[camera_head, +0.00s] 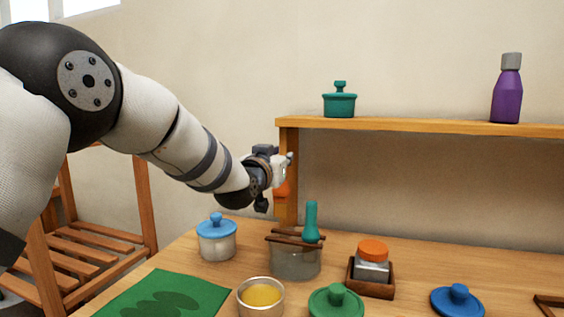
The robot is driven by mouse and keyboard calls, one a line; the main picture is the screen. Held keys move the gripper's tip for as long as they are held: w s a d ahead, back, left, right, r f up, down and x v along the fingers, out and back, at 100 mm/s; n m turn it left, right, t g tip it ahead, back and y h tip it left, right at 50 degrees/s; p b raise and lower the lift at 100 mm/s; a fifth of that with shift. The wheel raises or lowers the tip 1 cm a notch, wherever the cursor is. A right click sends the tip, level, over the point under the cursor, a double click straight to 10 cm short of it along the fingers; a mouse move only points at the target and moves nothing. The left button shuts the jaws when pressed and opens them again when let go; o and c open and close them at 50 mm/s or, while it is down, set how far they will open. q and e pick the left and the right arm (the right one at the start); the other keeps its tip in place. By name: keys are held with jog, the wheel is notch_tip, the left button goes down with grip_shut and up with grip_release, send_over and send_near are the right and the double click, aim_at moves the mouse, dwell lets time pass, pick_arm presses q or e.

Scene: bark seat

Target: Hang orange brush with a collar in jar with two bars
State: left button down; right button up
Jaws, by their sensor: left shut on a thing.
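My left gripper (279,172) is raised at the front left post of the shelf, above and behind the jar with two bars. It is shut on an orange thing, likely the handle of the orange brush (282,188). Only a small orange patch shows; its collar and lower end cannot be made out. The glass jar (295,265) stands on the table with two dark brown bars (290,238) across its mouth. A teal brush (311,220) stands upright at the bars' right part. My right gripper is not in view.
A lidded white jar (217,243) stands left of the glass jar; an orange-lidded jar (372,265) in a wooden holder stands right. In front are a yellow-filled bowl (261,296), green lid (336,302) and blue lid (458,300). A wooden shelf (420,127) is behind.

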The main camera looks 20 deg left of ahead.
aim_at(280, 202)
pick_arm(q)
jog(key=shift+s+f, duration=0.15)
jog(key=shift+f, duration=0.15)
notch_tip(280, 202, down, 8)
jog(key=shift+s+r+b, duration=0.1)
jog(key=shift+b, duration=0.6)
jog(key=shift+f, duration=0.55)
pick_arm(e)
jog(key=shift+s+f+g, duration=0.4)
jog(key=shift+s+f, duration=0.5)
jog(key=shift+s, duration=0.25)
pick_arm(q)
jog(key=shift+r, duration=0.1)
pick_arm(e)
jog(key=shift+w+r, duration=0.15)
pick_arm(q)
jog(key=shift+f, duration=0.55)
jog(key=c, duration=1.4)
grip_release()
jog(key=shift+f, duration=0.1)
jog(key=shift+o, duration=0.2)
jog(key=o, duration=0.3)
